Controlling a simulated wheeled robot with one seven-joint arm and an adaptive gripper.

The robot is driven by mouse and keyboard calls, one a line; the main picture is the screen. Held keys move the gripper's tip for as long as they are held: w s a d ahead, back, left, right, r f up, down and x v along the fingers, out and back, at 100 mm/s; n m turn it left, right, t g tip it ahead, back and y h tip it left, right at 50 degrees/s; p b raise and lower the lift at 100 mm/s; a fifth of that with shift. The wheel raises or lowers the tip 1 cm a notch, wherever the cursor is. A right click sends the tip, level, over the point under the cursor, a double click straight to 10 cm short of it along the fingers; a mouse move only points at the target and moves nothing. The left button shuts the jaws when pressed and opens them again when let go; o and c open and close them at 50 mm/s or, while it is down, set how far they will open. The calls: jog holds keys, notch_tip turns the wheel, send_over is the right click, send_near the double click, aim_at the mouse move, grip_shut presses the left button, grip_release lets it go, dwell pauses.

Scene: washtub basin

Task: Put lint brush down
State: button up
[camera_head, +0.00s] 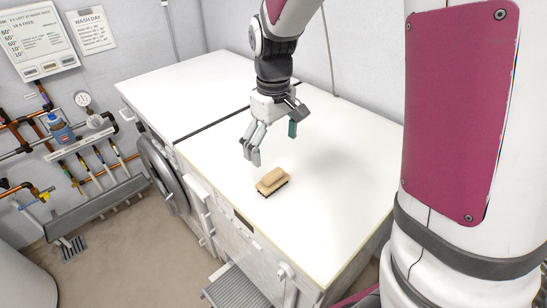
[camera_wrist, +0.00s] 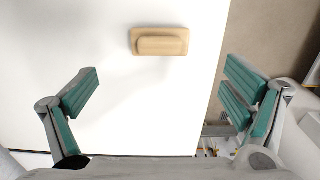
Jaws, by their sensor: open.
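The lint brush (camera_head: 271,181) is a light wooden block with a raised handle and dark bristles underneath. It lies bristles down on the white machine top (camera_head: 340,190), near the front edge. My gripper (camera_head: 272,142) is open and empty above the top, behind the brush in the head view and apart from it. In the wrist view, the brush (camera_wrist: 160,41) lies beyond the fingertips, between the two spread fingers with green pads (camera_wrist: 162,90).
A second white top (camera_head: 190,85) adjoins at the back left, past a dark seam. A round washer door (camera_head: 162,172) is on the front. Pipes with a gauge (camera_head: 83,99) run along the left wall. The white top around the brush is clear.

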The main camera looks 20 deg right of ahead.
jog(key=s+r+m+t, duration=0.2)
jog(key=s+r, duration=0.3)
jog(key=s, duration=0.6)
jog(key=s+r+m+t, duration=0.1)
jog(key=s+r+m, duration=0.1)
jog(key=s+r, duration=0.4)
jog(key=s, duration=0.5)
jog(key=shift+s+d+r+m+t, duration=0.2)
jog(key=shift+s+m+t, duration=0.1)
jog(key=shift+s+t, duration=0.1)
jog(key=shift+r, duration=0.1)
jog(key=shift+r+p, duration=0.6)
jog(key=shift+r, duration=0.05)
